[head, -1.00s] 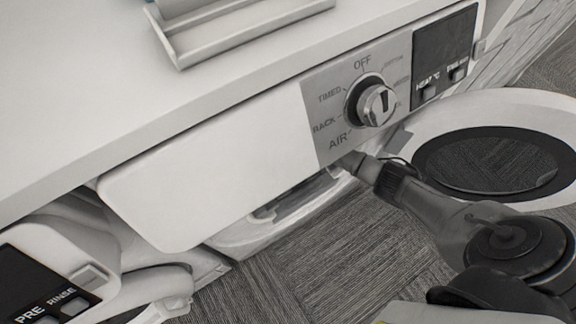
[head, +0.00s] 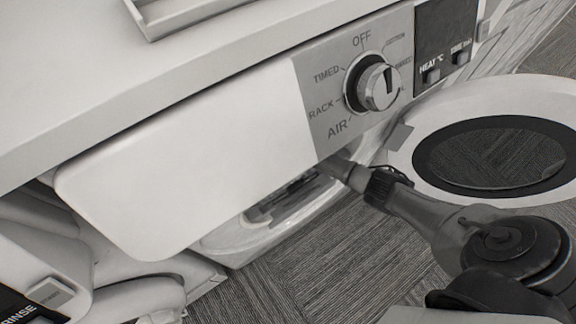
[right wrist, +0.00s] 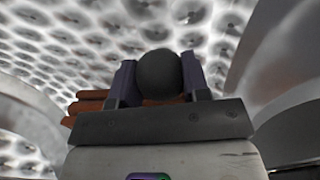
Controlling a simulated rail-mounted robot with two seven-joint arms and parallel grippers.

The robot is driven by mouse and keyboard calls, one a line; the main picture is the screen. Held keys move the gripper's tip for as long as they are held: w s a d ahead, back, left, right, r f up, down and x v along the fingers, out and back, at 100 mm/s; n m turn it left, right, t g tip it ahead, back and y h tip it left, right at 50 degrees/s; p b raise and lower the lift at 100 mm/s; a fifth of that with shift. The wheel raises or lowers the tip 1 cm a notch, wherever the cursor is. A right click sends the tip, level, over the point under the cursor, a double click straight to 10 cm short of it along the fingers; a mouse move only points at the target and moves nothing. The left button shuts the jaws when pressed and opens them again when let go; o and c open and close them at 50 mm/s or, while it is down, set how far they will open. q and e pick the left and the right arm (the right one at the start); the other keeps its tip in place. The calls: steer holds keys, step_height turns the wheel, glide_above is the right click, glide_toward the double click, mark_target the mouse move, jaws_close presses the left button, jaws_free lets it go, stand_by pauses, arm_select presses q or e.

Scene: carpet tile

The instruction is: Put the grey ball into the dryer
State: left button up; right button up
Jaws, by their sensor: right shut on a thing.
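The grey ball (right wrist: 158,73) is held between the two fingers of my right gripper (right wrist: 159,80) in the right wrist view. Perforated drum walls (right wrist: 60,45) surround it there, so the gripper and ball are inside the drum. In the head view the dryer (head: 180,155) stands below the counter, with its control panel and dial (head: 378,87) showing. Its round door (head: 425,128) is swung open to the right. My right arm reaches in under the panel, and its gripper and the ball are hidden there. My left gripper is not in view.
Reddish-brown bars (right wrist: 90,105) lie behind the gripper in the drum. A tray (head: 190,12) sits on the counter above. A second machine (head: 40,265) stands at lower left. Carpet (head: 310,255) is bare below the opening.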

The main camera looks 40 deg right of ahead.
steer(key=o, duration=0.9)
steer(key=shift+r, duration=0.15)
steer(key=shift+s+a+r+p, duration=0.1)
steer(key=shift+s+r+p, duration=0.15)
steer(key=shift+r+p, duration=1.35)
steer(key=shift+s+r+p, duration=0.2)
steer(key=shift+r+p, duration=0.65)
steer(key=shift+r, duration=1.45)
steer(key=shift+s+a+r+p, duration=0.1)
steer(key=shift+s+r+p, duration=0.15)
steer(key=shift+r+p, duration=1.35)
